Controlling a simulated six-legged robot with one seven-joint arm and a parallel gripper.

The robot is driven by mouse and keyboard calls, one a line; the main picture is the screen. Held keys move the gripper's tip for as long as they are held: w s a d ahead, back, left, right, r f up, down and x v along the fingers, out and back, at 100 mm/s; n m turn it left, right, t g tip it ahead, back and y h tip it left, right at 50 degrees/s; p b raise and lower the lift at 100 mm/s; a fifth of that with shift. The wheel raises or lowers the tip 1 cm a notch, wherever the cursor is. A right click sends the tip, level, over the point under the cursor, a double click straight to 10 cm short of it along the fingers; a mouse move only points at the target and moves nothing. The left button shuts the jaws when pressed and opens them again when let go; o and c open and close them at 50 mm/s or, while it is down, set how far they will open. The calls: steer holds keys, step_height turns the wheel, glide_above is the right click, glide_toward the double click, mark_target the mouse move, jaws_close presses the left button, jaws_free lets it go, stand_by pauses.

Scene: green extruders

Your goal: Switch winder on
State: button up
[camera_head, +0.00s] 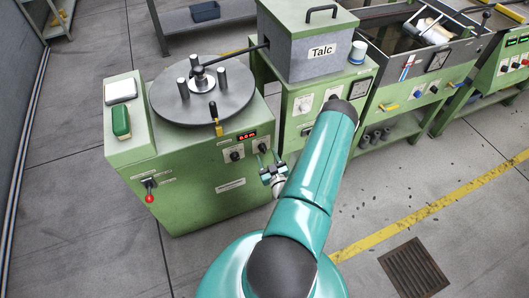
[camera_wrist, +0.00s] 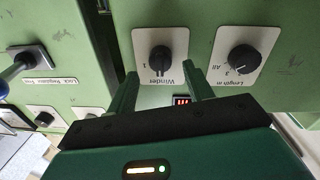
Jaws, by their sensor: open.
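The Winder switch is a black rotary knob (camera_wrist: 160,58) on a white plate labelled "Winder", with a 1 beside it, in the wrist view. Its pointer direction is hard to make out. My gripper (camera_wrist: 163,78) is open, its two green fingers apart on either side of the lower edge of this plate. The knob lies just beyond the fingertips, and I cannot tell whether they touch the panel. In the head view my gripper (camera_head: 270,168) is at the right of the front of the green winder machine (camera_head: 195,185), partly hiding the right-hand knob plate.
A second knob (camera_wrist: 241,58), marked "Length", sits beside the Winder knob. A red display (camera_wrist: 182,100) shows between the fingers. The machine carries a round grey plate (camera_head: 225,100) with posts and a red-tipped lever (camera_head: 149,197). A Talc box (camera_head: 310,55) stands behind.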

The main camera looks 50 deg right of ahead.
mark_target(264, 152)
steer(key=shift+x, duration=1.6)
steer(key=shift+a, duration=0.1)
steer(key=c, duration=1)
steer(key=shift+o, duration=0.2)
steer(key=shift+m, duration=0.3)
steer(key=m, duration=1.1)
steer(key=shift+s+y, duration=0.15)
steer(key=shift+y, duration=0.25)
